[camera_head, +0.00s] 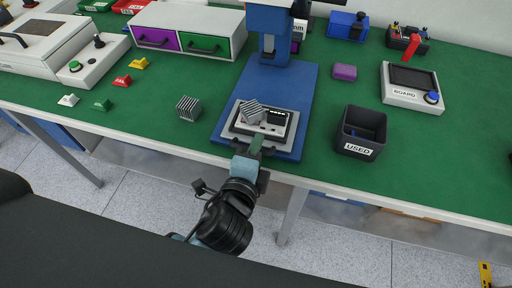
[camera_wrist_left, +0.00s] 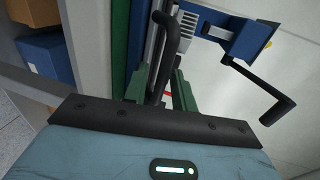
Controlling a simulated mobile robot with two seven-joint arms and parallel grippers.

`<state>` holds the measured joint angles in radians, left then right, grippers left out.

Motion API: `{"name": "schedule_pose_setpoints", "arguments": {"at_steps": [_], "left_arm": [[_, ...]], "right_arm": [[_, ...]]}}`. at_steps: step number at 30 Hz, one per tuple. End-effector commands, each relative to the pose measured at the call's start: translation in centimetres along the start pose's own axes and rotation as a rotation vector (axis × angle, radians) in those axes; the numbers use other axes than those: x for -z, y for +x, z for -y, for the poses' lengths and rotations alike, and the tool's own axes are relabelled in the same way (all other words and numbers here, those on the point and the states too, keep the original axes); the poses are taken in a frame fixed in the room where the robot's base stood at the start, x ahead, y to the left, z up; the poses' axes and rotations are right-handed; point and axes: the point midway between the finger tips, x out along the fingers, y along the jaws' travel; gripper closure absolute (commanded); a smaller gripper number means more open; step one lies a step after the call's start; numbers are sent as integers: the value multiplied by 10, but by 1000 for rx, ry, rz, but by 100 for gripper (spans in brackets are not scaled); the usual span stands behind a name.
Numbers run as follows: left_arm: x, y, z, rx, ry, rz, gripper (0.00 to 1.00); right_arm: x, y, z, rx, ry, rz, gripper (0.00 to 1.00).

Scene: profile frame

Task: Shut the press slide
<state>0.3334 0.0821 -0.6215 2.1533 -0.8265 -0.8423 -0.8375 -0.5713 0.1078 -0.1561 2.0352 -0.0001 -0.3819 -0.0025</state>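The blue press (camera_head: 280,85) stands on the bench with its column at the back of a blue base plate. Its grey slide (camera_head: 233,132) is at the front of the plate, out in front of the press head. The slide carries a ribbed grey part (camera_head: 251,110) and a dark-topped piece (camera_head: 276,119). My left gripper (camera_head: 256,146) is at the slide's front edge. In the left wrist view, a black bar handle (camera_wrist_left: 168,45) lies between the green fingers of my left gripper (camera_wrist_left: 161,92), which stand apart with a small gap showing. My right gripper is not in view.
A dark bin labelled USED (camera_head: 361,132) stands right of the press base. Another ribbed block (camera_head: 188,108) sits to its left. A grey BOARD device (camera_head: 412,87) is farther right, and a drawer unit (camera_head: 190,30) stands back left. A black crank (camera_wrist_left: 265,90) shows in the left wrist view.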

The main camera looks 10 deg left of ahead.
Motion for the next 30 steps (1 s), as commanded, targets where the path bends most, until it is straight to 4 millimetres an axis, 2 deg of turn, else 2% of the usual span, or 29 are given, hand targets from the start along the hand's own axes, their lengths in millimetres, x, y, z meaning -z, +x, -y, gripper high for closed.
{"name": "schedule_pose_setpoints", "arguments": {"at_steps": [3, 9, 19, 25, 30], "left_arm": [[0, 0, 0, 0, 0, 0, 75], [0, 0, 0, 0, 0, 0, 100], [0, 2, 1, 1, 1, 1, 100], [0, 25, 8, 4, 5, 2, 100], [0, 39, 10, 1, 1, 2, 100]], "right_arm": [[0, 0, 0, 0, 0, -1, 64], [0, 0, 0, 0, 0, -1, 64], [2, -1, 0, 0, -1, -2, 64], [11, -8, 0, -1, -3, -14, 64], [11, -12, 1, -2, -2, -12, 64]]}}
